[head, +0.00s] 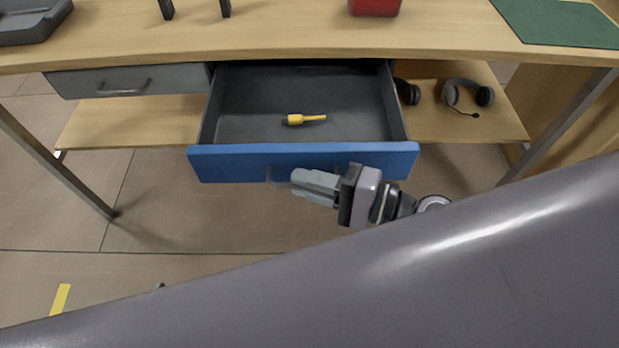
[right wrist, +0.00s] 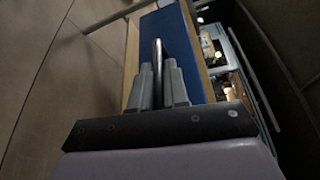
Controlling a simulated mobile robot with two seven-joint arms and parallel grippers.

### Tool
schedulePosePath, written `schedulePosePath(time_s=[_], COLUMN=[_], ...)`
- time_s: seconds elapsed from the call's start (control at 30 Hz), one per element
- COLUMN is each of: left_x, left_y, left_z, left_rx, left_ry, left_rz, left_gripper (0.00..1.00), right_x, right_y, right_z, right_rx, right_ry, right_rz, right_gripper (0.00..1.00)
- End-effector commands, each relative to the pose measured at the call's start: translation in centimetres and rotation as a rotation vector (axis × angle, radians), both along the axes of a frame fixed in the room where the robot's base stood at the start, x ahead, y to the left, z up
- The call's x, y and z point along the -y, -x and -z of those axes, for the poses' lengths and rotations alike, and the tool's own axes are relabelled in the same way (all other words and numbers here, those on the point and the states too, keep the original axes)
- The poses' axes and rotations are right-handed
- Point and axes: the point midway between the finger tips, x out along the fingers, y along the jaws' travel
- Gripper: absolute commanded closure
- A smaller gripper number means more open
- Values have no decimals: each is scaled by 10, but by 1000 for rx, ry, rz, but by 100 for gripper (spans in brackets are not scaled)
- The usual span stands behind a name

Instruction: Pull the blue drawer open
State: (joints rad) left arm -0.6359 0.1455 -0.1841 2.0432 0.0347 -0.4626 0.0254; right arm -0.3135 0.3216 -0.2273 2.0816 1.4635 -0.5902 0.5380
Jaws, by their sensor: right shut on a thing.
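The blue drawer (head: 230,164) stands far out from under the desk, its grey inside showing in the head view. A yellow-handled tool (head: 306,119) lies in it. My right gripper (head: 296,181) is at the drawer's handle (head: 274,177), in front of the blue front. In the right wrist view the two fingers (right wrist: 159,72) are shut on the handle bar (right wrist: 158,52), with the blue front (right wrist: 184,50) just beyond. Part of the handle is hidden behind the gripper in the head view. My left gripper is not in view.
A grey drawer (head: 150,80) at the left is shut. A headset (head: 468,94) lies on the lower shelf at the right. A red object (head: 374,6) and a green mat (head: 560,22) are on the desktop. Metal desk legs stand on both sides.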

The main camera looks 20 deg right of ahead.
Motion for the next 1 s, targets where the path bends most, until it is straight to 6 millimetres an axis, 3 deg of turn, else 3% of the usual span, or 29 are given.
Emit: schedulePosePath(time_s=[0.13,0.17,0.2,0.23,0.57,1.0], left_x=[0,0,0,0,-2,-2], left_y=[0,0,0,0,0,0], left_z=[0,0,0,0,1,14], left_rx=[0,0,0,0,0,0], left_ry=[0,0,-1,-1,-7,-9], left_rz=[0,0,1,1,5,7], left_gripper=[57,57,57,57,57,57], right_x=[1,1,1,1,3,47], right_y=[-1,-1,-1,-1,1,36], right_z=[0,0,0,0,1,-2], right_rx=[1,1,1,1,0,-3], right_ry=[1,1,1,1,2,4], right_rz=[3,4,3,3,2,2], right_gripper=[100,79,66,64,64,64])
